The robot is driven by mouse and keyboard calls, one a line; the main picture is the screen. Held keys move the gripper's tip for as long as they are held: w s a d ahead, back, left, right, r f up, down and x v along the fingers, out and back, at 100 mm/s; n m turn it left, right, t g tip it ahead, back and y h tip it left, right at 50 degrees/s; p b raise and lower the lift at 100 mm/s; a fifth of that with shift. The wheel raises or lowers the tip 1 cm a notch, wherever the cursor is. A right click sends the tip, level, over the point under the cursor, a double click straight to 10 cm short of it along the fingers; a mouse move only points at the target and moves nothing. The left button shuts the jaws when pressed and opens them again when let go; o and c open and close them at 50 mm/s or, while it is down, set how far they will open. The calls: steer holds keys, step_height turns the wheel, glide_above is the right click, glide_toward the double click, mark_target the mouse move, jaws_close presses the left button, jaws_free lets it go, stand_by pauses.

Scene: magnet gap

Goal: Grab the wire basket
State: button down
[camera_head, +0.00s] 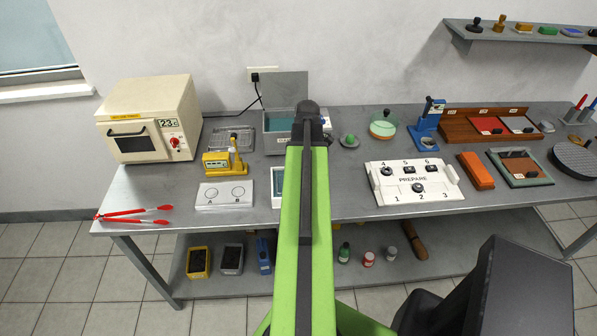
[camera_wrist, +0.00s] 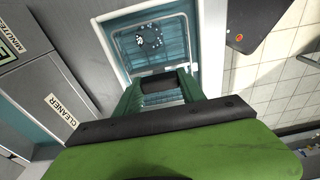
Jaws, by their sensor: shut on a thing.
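The wire basket (camera_wrist: 184,40) shows in the wrist view as a thin pale wire rim inside the cleaner's blue-green basin, with small pale parts (camera_wrist: 150,38) within its outline. My gripper (camera_wrist: 160,84) is at the near edge of the basket, its two green fingers closed on a dark grip piece there. In the head view my green arm reaches up to the cleaner (camera_head: 286,90), and its dark end hides my fingers and most of the basket. The cleaner's lid stands open. How deep the basket sits in the basin cannot be told.
A flat wire rack (camera_head: 232,139) lies left of the cleaner. A yellow device (camera_head: 217,162) and a white plate marked A and B (camera_head: 225,195) stand in front. A green knobbed item (camera_head: 349,141) is close on the right. A white PREPARE board (camera_head: 414,200) lies front right.

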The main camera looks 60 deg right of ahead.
step_height(320, 180, up, 2)
steer(key=shift+r+p, duration=0.2)
steer(key=shift+p, duration=0.6)
steer(key=shift+s+r+p, duration=0.2)
steer(key=shift+r+p, duration=0.1)
steer(key=s+r+p, duration=0.6)
steer(key=s, duration=0.5)
steer(key=shift+s+d+r, duration=0.15)
steer(key=shift+d, duration=0.3)
